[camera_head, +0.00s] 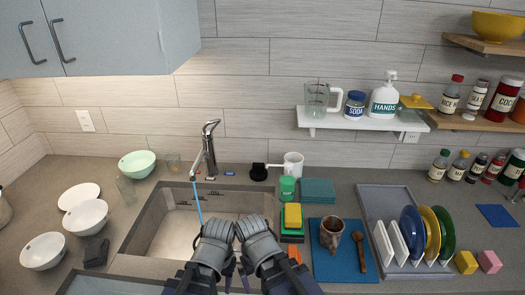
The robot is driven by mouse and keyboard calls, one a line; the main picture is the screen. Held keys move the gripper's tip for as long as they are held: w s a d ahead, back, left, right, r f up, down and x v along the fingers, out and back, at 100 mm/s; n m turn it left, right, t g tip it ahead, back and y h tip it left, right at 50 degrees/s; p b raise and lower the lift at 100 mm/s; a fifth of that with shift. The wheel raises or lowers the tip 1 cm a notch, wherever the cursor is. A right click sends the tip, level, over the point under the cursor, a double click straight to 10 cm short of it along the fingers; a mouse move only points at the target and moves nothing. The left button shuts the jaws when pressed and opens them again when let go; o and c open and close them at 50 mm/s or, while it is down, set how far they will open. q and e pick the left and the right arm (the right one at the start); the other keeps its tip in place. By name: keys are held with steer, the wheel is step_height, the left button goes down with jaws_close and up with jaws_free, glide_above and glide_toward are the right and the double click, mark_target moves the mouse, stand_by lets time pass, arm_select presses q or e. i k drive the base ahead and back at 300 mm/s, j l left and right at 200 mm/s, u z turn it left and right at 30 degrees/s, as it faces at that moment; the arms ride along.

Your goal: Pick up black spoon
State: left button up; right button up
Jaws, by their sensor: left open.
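No clearly black spoon shows. A dark brown spoon (359,251) lies on the blue mat (335,272) at the right of the sink, its bowl end away from me. It lies just right of a brown mug (331,233). My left gripper (219,232) is open over the front of the sink, well left of the spoon. My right gripper (256,230) is close beside it, nearer the spoon but apart from it; its jaws are not clear. Both seem empty.
A yellow sponge (292,216) lies on a stack left of the mat. A dish rack (385,195) with several plates stands to the right. White bowls (42,251) stand at the left.

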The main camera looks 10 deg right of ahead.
mark_target(358, 237)
steer(key=k, duration=0.55)
steer(key=k+z, duration=0.1)
steer(key=z, duration=1.9)
